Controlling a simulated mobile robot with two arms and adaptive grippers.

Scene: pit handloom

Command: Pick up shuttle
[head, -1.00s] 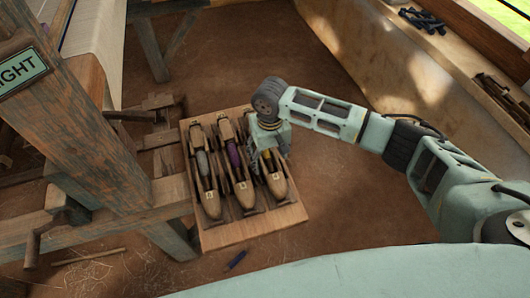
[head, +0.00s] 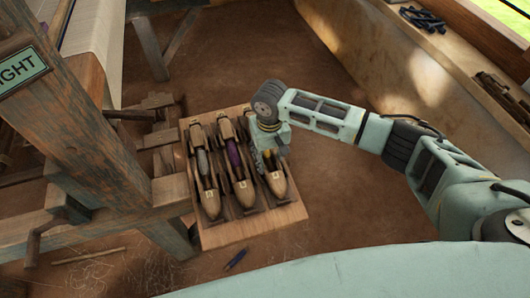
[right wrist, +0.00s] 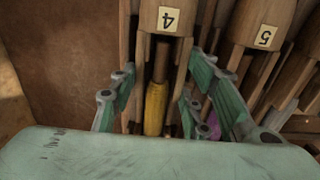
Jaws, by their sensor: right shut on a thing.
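Three wooden boat-shaped shuttles lie side by side on a wooden rack board. My right gripper (head: 269,160) points down over the right shuttle (head: 276,186) and is shut on it. In the right wrist view, its green fingers (right wrist: 166,98) flank this shuttle, which bears a label 4 (right wrist: 167,20) and a yellow bobbin (right wrist: 155,107). The shuttle appears still at the rack; I cannot tell any lift. The middle shuttle (head: 244,193), with a purple bobbin, is label 5 (right wrist: 264,36) in the wrist view. The left shuttle (head: 211,203) has a grey bobbin. My left gripper is not in view.
The rack board (head: 238,232) stands beside the loom's wooden frame (head: 85,130) on the left. A small dark blue stick (head: 236,259) lies on the floor in front. Brown floor (head: 330,180) to the right is clear. A ledge (head: 440,50) holds dark blue sticks (head: 423,19).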

